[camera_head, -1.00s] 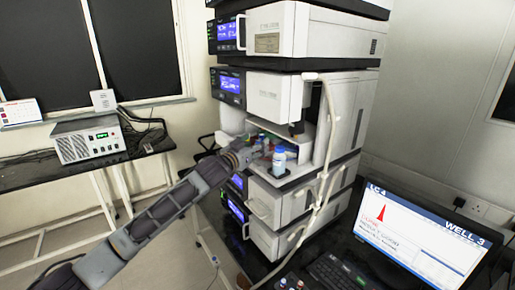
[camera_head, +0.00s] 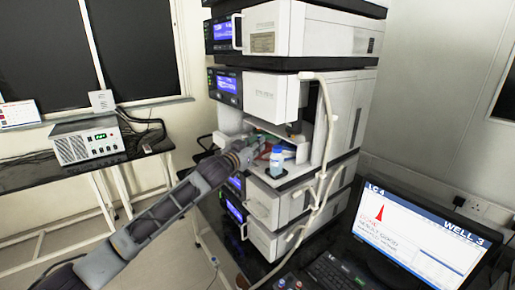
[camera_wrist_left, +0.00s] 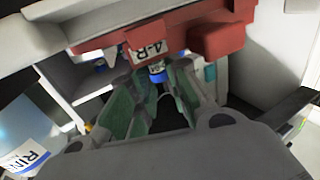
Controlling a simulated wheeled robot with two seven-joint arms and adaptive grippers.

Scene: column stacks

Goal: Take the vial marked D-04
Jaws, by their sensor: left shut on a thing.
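My left gripper (camera_head: 254,147) reaches into the open bay of the instrument stack. In the left wrist view its green-padded fingers (camera_wrist_left: 158,98) are shut on a small vial (camera_wrist_left: 157,74) with a blue band. The vial is beneath a red rack (camera_wrist_left: 215,38) bearing a white label that reads about "4-R" upside down. I cannot read D-04 on the vial. In the head view the held vial is too small and hidden to make out. My right gripper is in neither view.
A blue-capped bottle (camera_head: 278,164) stands on the bay's tray, close right of the gripper. A pale tube (camera_head: 329,130) hangs down the stack's front. A laptop (camera_head: 420,240) sits at lower right. A grey box (camera_head: 87,142) stands on the left table.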

